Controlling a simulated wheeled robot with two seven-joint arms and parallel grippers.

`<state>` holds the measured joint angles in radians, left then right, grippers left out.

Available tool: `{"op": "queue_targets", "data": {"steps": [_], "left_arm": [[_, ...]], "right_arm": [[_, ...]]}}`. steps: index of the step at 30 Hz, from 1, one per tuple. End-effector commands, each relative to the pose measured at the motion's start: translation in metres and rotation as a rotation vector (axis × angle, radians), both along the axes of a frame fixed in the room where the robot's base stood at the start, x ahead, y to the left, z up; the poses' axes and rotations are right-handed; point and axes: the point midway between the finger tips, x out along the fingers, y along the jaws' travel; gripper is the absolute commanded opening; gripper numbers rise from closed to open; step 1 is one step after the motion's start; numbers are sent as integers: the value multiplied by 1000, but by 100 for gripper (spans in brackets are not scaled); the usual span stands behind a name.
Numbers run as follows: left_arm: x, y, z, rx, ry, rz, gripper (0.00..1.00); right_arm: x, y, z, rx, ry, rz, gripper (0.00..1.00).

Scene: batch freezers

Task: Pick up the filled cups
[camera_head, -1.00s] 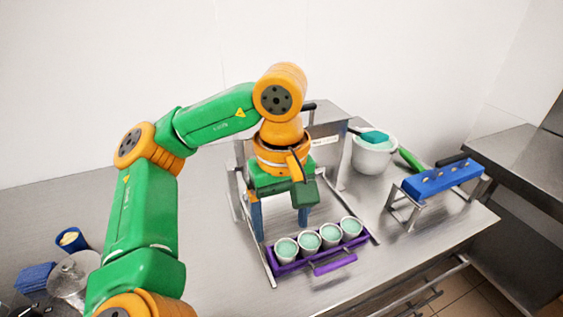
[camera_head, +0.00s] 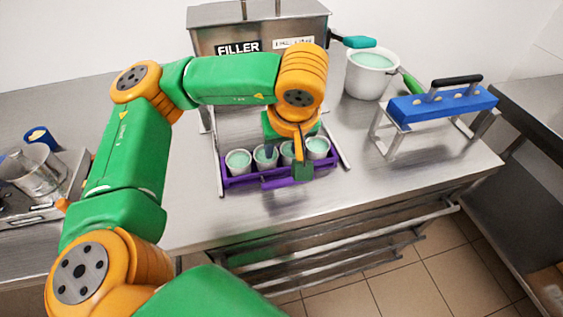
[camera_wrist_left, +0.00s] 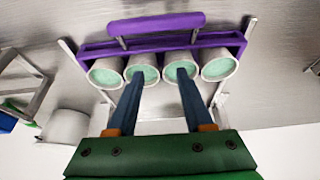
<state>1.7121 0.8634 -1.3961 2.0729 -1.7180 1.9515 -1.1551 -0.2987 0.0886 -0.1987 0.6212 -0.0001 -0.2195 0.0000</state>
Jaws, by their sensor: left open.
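Several white cups filled with pale green mix stand in a row in a purple tray (camera_head: 232,182). The leftmost cup (camera_head: 238,161) and the rightmost cup (camera_head: 317,148) show clearly; my gripper partly covers the middle ones. My left gripper (camera_head: 285,152) is open and empty over the tray. In the left wrist view its two blue fingers (camera_wrist_left: 160,73) point at the two middle cups and overlap them; I cannot tell whether they touch. The tray handle (camera_wrist_left: 157,25) also shows there, beyond the cups. My right gripper is not in view.
A steel box marked FILLER (camera_head: 255,30) stands behind the tray. A clear container (camera_head: 38,172) is at far left. The counter's front edge is close.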

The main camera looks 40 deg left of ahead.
Motion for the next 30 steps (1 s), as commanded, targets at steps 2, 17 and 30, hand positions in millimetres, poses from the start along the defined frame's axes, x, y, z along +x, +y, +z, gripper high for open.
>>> {"op": "queue_targets", "data": {"steps": [2, 17, 30], "left_arm": [[3, 6, -15, 1, 7, 4, 51], [12, 14, -43, -1, 0, 1, 24], [11, 14, -43, -1, 2, 1, 0]], "right_arm": [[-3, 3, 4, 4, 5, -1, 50], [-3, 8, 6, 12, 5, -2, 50], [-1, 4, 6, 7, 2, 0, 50]]}}
